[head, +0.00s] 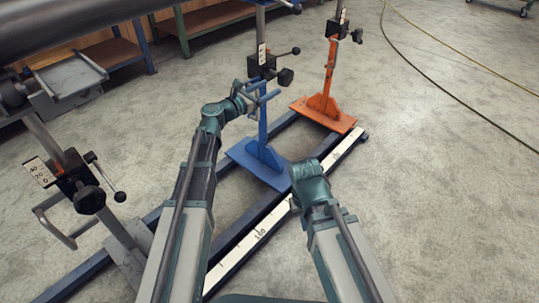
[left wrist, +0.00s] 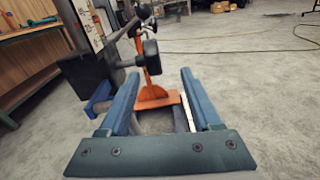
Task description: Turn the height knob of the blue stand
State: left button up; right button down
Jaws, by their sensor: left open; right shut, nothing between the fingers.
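The blue stand (head: 263,127) stands on the rail in the middle of the head view, with a black clamp block and a scale plate on its post. Its black knob (head: 286,77) sticks out to the right, below a ball-ended lever (head: 296,51). My left gripper (head: 268,91) is open beside the clamp, just below and left of the knob. In the left wrist view the knob (left wrist: 151,57) appears beyond the open fingertips, between their lines; I see no contact. My right arm ends low, right of the blue stand; its gripper fingers are hidden.
An orange stand (head: 330,80) stands behind on the same rail. A nearer stand with a black knob (head: 89,199) is at left. A large dark pipe (head: 70,22) crosses the upper left. A workbench is at the back left.

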pick_arm(q)
jog(key=s+d+f+m+g+y, duration=0.2)
jog(key=s+f+m+g, duration=0.6)
jog(key=s+f+m, duration=0.6)
jog(key=shift+s+d+f+m+y, duration=0.15)
jog(key=shift+s+f+m+y, duration=0.2)
jog(key=shift+s+m+y, duration=0.9)
jog(key=shift+w+m+h, duration=0.45)
